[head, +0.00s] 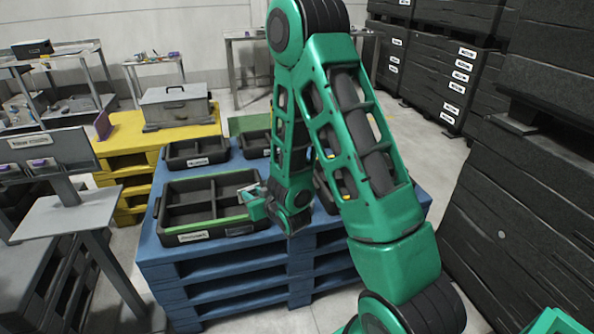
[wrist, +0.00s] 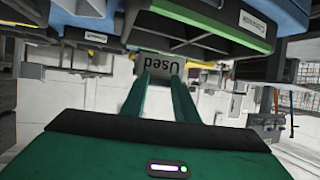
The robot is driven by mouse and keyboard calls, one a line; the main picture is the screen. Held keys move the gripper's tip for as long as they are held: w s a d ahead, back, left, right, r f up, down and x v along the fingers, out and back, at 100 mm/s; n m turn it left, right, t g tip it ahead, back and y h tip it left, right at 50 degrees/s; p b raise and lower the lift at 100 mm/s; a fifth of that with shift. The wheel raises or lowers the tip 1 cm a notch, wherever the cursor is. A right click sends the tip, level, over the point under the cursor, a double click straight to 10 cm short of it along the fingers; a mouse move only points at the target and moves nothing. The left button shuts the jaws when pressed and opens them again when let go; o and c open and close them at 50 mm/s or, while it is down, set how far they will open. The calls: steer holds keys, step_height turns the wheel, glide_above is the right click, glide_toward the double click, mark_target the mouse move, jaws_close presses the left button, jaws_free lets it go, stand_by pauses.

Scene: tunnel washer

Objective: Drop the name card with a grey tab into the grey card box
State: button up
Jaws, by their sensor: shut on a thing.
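My gripper (head: 258,205) is shut on a grey card, at the right front corner of a large divided black tray (head: 165,207). In the head view the card is too small to tell clearly. I cannot tell which container is the grey card box; smaller dark boxes (head: 197,160) with unreadable labels stand behind the tray.
The trays stand on stacked blue pallets (head: 215,268). Behind is a yellow pallet (head: 128,130) with a grey lidded case (head: 176,110). A grey stand (head: 60,215) is at left, stacked black crates (head: 530,190) at right. My arm hides part of the blue top.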

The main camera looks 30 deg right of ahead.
steer(key=w+d+m+h, duration=0.2)
steer(key=d, duration=0.8)
steer(key=w+d+m+h, duration=0.1)
steer(key=w+d+h, duration=0.1)
steer(key=d, duration=0.8)
step_height(320, 180, down, 6)
steer(key=shift+a+f+g, duration=0.15)
steer(key=shift+a+g, duration=0.05)
steer(key=shift+g, duration=0.2)
steer(key=shift+w, duration=0.1)
steer(key=o, duration=1.1)
